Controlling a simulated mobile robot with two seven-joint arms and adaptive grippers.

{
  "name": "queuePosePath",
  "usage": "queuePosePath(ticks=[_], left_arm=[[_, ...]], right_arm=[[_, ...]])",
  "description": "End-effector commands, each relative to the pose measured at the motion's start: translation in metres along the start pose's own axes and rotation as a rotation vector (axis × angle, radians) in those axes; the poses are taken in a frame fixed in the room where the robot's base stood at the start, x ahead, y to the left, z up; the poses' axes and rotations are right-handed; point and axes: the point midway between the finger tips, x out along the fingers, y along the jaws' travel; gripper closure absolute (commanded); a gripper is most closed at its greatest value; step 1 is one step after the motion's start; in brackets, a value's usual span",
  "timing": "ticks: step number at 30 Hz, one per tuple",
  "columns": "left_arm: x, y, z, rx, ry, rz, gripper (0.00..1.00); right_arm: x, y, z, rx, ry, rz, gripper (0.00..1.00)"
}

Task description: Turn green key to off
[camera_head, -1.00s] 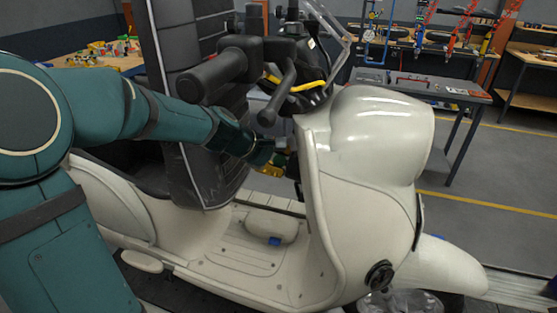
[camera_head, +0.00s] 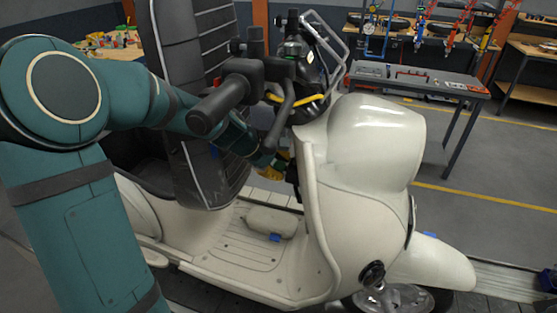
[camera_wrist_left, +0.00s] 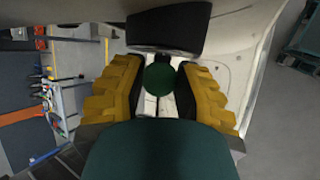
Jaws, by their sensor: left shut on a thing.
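A cream scooter (camera_head: 372,150) stands in front of me. My left arm reaches behind its handlebar, and my left gripper (camera_head: 282,165) is at the inner side of the front shield. The handlebar partly hides the gripper in the head view. In the left wrist view, the yellow fingers of my left gripper (camera_wrist_left: 160,90) stand on both sides of the round green key (camera_wrist_left: 160,79) and are shut on it. The key's slot and any off mark are hidden. The key is not visible in the head view. My right gripper is in neither view.
The black handlebar grip (camera_head: 225,103) and a lever close to my left forearm leave little room. The tall dark seat (camera_head: 190,60) rises behind the arm. A grey worktable (camera_head: 415,80) stands at back right, with clear floor in front of it.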

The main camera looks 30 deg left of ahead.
Motion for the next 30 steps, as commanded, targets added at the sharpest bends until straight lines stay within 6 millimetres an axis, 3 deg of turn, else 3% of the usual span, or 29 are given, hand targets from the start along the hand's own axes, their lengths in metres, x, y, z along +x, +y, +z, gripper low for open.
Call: queuePosePath(ticks=[15, 24, 30], left_arm=[[0.0008, 0.0008, 0.0011, -0.038, -0.002, -0.065, 0.94], [0.002, 0.003, 0.0015, -0.145, -0.002, -0.24, 0.96], [0.0026, 0.0013, 0.0012, -0.165, -0.001, -0.269, 0.97]], right_arm=[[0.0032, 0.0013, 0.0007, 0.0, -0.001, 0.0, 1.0], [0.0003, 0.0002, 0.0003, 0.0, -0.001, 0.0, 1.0], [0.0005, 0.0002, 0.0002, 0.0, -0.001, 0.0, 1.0]])
